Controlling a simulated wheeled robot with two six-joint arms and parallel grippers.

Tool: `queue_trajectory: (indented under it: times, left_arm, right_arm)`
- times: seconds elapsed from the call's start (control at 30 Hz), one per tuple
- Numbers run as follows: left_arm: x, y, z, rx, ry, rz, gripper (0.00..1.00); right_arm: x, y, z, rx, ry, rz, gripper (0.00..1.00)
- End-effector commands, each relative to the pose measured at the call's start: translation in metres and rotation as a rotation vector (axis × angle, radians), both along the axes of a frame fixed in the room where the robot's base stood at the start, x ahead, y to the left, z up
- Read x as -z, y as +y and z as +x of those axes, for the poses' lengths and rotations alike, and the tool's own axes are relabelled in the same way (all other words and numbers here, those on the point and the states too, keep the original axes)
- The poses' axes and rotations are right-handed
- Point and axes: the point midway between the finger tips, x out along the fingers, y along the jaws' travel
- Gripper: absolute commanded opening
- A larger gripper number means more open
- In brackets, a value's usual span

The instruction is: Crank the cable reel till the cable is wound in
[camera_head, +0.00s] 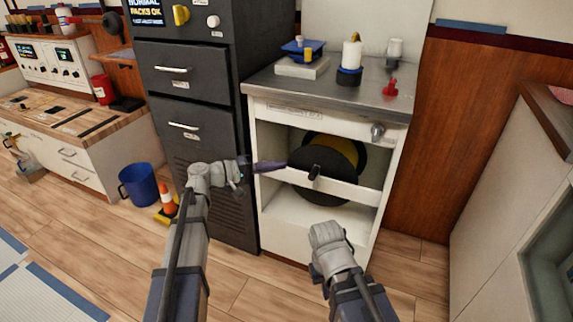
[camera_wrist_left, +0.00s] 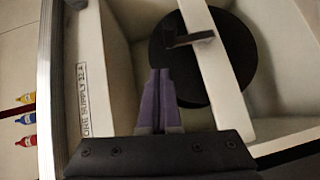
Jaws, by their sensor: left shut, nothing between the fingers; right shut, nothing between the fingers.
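The cable reel (camera_head: 312,157) is a black disc inside the open white cabinet, with a yellow part (camera_head: 350,148) showing behind it. A dark crank handle (camera_head: 314,173) sticks out in front of the disc. In the left wrist view the disc (camera_wrist_left: 240,65) and the crank (camera_wrist_left: 188,38) lie beyond the fingers. My left gripper (camera_head: 284,165) is shut and empty, just left of the crank and apart from it; its purple fingers also show in the left wrist view (camera_wrist_left: 160,73). My right arm's wrist is below the cabinet front; its fingers are hidden. No loose cable end is visible.
A white bar (camera_head: 350,190) crosses the cabinet opening in front of the reel. The steel counter (camera_head: 345,88) above holds several small items. A dark drawer cabinet (camera_head: 185,90) stands left. A blue bin (camera_head: 138,184) and an orange cone (camera_head: 168,199) stand on the floor.

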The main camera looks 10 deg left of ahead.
Motion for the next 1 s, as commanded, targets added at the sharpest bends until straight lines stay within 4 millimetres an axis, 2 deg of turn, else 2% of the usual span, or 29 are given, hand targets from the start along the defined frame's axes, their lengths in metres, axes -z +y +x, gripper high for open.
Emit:
queue_trajectory:
  times: [0.1,0.3,0.5,0.67,0.77,0.87,0.9,1.0]
  left_arm:
    - [-0.007,0.019,-0.010,-0.004,-0.001,0.000,0.00]
    - [-0.012,0.043,-0.023,-0.003,0.000,0.000,0.00]
    - [-0.014,0.054,-0.029,-0.002,-0.001,0.000,0.00]
    - [-0.013,0.053,-0.030,0.003,0.001,0.004,0.00]
    - [-0.004,0.036,-0.039,0.034,0.021,0.053,0.00]
    - [0.021,-0.002,-0.063,0.113,0.070,0.181,0.00]
    - [0.036,-0.019,-0.077,0.157,0.094,0.259,0.00]
    - [0.074,-0.057,-0.121,0.275,0.156,0.484,0.00]
  right_arm:
    - [-0.007,0.000,0.000,-0.002,0.000,0.000,0.00]
    - [-0.012,0.000,0.000,-0.003,0.000,0.000,0.00]
    - [-0.014,0.000,0.000,-0.004,0.000,0.000,0.00]
    - [-0.014,0.000,0.000,-0.004,0.000,0.000,0.00]
    - [-0.016,0.000,0.000,-0.004,0.000,0.000,0.00]
    - [-0.021,0.000,0.000,-0.004,0.000,0.000,0.00]
    - [-0.023,0.000,0.000,-0.004,0.000,0.000,0.00]
    - [-0.029,0.000,0.000,-0.004,0.000,-0.001,0.00]
